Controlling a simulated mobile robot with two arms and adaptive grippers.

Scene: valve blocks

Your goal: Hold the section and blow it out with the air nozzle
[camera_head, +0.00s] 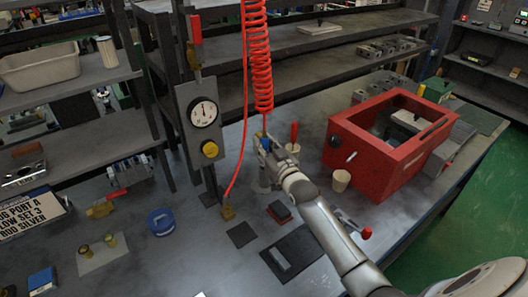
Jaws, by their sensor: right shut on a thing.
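My right gripper (267,150) reaches in from the lower right and is over the bench, below the red coiled hose (262,60). It is shut on what looks like the air nozzle (265,136), a small part with blue at the hose's lower end; the fingers hide most of it. A small grey block (280,259), possibly the section, lies on a dark mat (305,246) in front of the gripper. A dark block with red edges (279,211) lies just behind that mat. My left gripper is not in view.
A red open-topped box (375,160) stands right of my gripper, with a beige cup (340,180) beside it. A gauge panel (201,115) stands left. A blue round container (160,221) and a red-handled tool (352,226) lie on the bench.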

